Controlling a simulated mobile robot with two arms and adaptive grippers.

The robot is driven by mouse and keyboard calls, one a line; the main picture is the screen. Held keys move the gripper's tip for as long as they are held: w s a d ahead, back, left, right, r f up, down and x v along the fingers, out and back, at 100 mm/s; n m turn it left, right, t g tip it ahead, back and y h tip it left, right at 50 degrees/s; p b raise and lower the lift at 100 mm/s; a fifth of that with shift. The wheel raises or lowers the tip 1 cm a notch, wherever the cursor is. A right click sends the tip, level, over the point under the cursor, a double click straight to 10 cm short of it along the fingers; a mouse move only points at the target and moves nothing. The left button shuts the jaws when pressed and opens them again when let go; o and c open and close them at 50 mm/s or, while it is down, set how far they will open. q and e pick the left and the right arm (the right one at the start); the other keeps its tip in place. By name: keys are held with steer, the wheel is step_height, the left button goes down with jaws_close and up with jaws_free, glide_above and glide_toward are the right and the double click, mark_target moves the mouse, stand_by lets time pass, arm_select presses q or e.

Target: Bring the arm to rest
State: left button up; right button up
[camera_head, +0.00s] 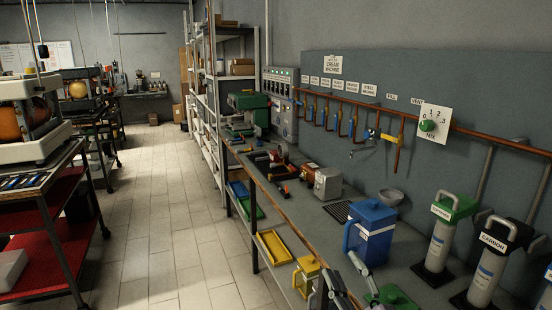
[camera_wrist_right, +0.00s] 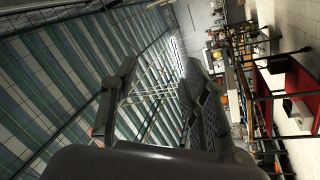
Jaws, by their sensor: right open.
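My right gripper (camera_head: 350,276) shows at the bottom of the head view, in front of the workbench (camera_head: 303,215). Its two grey fingers stand apart, beside a blue box-shaped container with a handle (camera_head: 370,231) and a yellow container (camera_head: 306,276); I cannot tell how far it is from them. In the right wrist view the gripper (camera_wrist_right: 160,82) is open with nothing between its fingers. My left gripper is not in view.
A green-topped canister (camera_head: 443,235) and a black-topped canister (camera_head: 490,262) stand on the bench at right. A red pipe (camera_head: 350,102) runs along the wall. The tiled aisle (camera_head: 168,230) is clear. A red-shelved cart (camera_head: 50,255) stands at left.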

steer(key=s+d+f+m+g+h, duration=0.4)
steer(key=d+f+m+h, duration=0.3)
steer(key=f, duration=0.4)
steer(key=s+f+m+g+y, duration=0.1)
steer(key=s+f+m+g, duration=0.2)
steer(key=s+f+g, duration=0.7)
steer(key=s+f+m+g, duration=0.25)
steer(key=s+f, duration=0.55)
steer(key=s, duration=0.6)
step_height(320, 180, down, 26)
steer(key=s+r+g, duration=0.1)
steer(key=g, duration=0.1)
steer(key=s+d+f, duration=0.2)
steer(key=s+f, duration=1.4)
steer(key=shift+s+d+f+n+g, duration=0.2)
steer(key=shift+s+d+n+g, duration=0.15)
steer(key=shift+d+g, duration=0.1)
